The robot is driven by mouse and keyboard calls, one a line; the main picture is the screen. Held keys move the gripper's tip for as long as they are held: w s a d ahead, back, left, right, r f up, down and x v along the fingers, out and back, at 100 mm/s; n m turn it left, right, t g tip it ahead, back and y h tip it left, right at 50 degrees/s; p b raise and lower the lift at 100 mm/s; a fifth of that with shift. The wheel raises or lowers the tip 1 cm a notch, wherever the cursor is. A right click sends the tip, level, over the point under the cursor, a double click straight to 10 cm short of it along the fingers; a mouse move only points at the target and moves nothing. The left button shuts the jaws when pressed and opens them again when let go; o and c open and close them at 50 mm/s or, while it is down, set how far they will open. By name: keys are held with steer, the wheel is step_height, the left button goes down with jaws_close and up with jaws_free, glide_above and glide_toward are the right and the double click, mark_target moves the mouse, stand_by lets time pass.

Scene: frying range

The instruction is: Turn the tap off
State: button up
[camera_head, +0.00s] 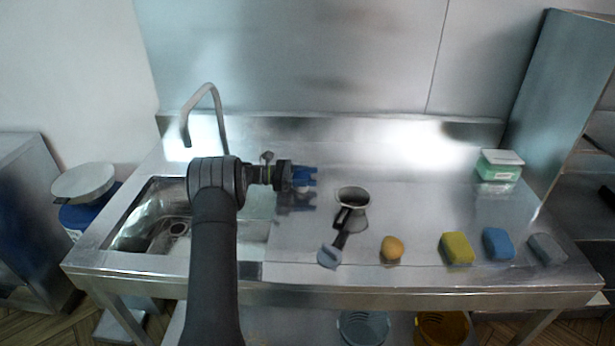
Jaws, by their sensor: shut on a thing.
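The tap (216,105) has a tall, curved metal spout standing behind the sink (128,232), its tip over the basin. No water stream can be made out below the tip. The foot of the tap is partly hidden behind my arm, and I cannot make out its handle. My gripper (305,178), with blue fingers, is over the steel worktop to the right of the tap and apart from the spout. It is shut on a small pale thing (301,186), mostly hidden by the fingers; I cannot tell what it is.
On the worktop (420,195) stand a dark-handled metal pot (352,197), a blue-grey-headed tool (329,257), a round orange-yellow thing (392,248), and yellow (457,248), blue (498,243) and grey (546,248) sponges. A green tub (499,170) is at the back right.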

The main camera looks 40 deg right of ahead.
stand_by(0.3)
steer(key=o, duration=1)
steer(key=shift+a, duration=0.1)
steer(key=v, duration=1.7)
steer(key=shift+w+r, duration=0.15)
steer(key=shift+w, duration=0.1)
steer(key=x, duration=1.7)
steer(key=shift+s, duration=0.3)
